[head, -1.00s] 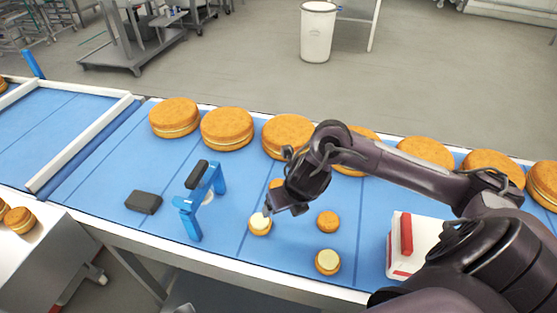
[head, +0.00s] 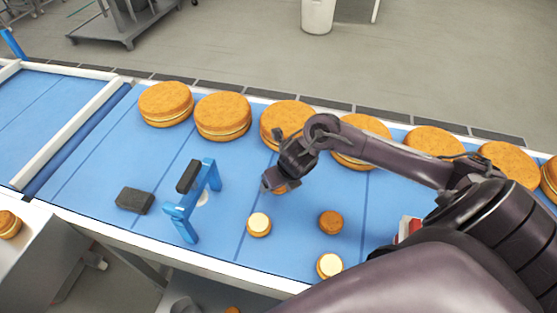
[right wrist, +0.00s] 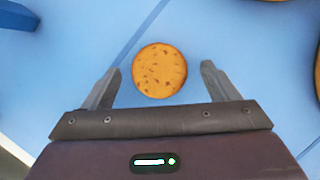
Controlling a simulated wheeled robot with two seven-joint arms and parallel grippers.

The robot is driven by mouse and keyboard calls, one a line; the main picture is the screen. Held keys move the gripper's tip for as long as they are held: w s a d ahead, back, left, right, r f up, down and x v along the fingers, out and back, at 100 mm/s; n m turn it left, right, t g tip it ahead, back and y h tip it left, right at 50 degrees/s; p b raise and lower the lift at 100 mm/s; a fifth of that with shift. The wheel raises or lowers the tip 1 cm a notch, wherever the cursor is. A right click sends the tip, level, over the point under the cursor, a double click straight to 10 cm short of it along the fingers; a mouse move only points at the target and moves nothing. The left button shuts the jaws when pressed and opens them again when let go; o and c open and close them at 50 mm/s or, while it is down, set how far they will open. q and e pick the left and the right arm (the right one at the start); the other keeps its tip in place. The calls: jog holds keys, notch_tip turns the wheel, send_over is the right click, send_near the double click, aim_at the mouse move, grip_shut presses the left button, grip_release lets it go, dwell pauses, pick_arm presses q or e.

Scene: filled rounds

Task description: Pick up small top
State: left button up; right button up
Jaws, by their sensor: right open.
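The small top is a small brown speckled round. In the right wrist view the small top (right wrist: 159,70) lies flat on the blue belt, between and slightly beyond the two fingertips, touching neither. In the head view the small top (head: 281,189) is mostly hidden by my right gripper (head: 268,185), which is low over it. My right gripper (right wrist: 159,82) is open and empty. Another small brown round (head: 330,222) lies to the right. Two small cream-topped rounds (head: 259,224) (head: 329,265) lie nearer the front edge. My left gripper is not in view.
Several large filled rounds (head: 223,117) stand in a row along the far side of the belt (head: 90,180). A blue stand with a black part (head: 183,212) and a dark block (head: 134,200) are left. A red-and-white box (head: 408,227) is mostly hidden by my arm.

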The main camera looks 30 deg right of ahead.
jog(key=shift+f, duration=0.15)
jog(key=c, duration=0.8)
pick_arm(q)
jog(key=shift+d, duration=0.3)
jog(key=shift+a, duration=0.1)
